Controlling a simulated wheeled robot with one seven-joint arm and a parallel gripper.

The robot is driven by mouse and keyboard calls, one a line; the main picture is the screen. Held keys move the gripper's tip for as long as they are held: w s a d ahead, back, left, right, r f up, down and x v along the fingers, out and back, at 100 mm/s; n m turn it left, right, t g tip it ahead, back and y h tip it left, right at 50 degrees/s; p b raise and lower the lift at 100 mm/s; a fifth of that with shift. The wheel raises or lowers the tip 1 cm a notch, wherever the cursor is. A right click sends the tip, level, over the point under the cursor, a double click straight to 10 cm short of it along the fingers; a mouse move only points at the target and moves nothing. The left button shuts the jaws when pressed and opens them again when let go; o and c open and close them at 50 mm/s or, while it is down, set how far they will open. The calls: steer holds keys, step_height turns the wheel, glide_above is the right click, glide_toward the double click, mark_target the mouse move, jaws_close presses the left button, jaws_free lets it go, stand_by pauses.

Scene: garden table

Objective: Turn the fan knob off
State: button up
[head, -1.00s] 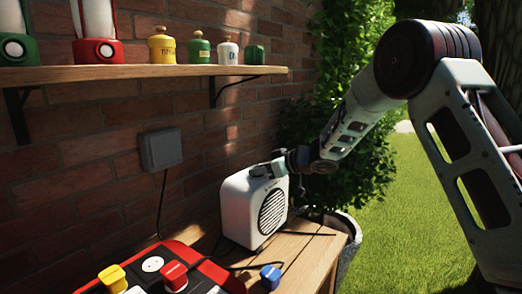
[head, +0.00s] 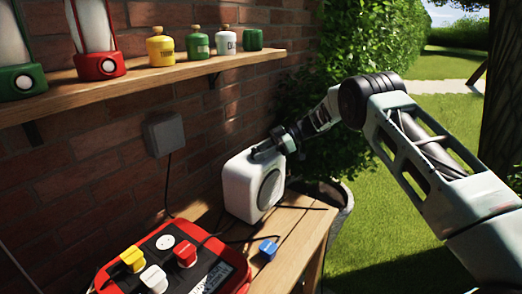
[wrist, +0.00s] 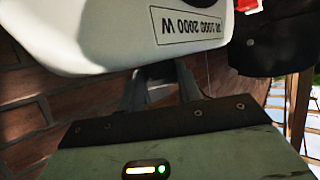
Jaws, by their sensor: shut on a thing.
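The fan (head: 236,192) is a white box with a round dark grille, standing on the wooden table against the brick wall. My gripper (head: 263,152) is at the top of the fan, its fingers shut on the fan knob, which the fingers and the fan's body hide. In the wrist view, the fan's white casing (wrist: 90,35) fills the top, with an upside-down label reading 1000 and 2000 W. The grey fingers (wrist: 160,88) reach up behind the casing's edge there, so their tips are hidden.
A red power strip (head: 213,248) with yellow, red and white plugs lies at the front left. A loose blue plug (head: 267,250) is on the table (head: 290,232). The shelf (head: 140,86) above holds lanterns and bottles. A bush stands behind the fan.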

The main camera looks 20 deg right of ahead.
steer(key=shift+a+f+n+g+b, duration=0.1)
steer(key=shift+f+n+g+b, duration=0.15)
steer(key=shift+n+g+b, duration=0.55)
steer(key=shift+w+n+g+b, duration=0.15)
steer(key=shift+n+g+b, duration=0.65)
steer(key=shift+g+b, duration=0.25)
steer(key=shift+r+g, duration=0.15)
steer(key=shift+g, duration=0.1)
steer(key=o, duration=1)
steer(key=shift+a, duration=0.1)
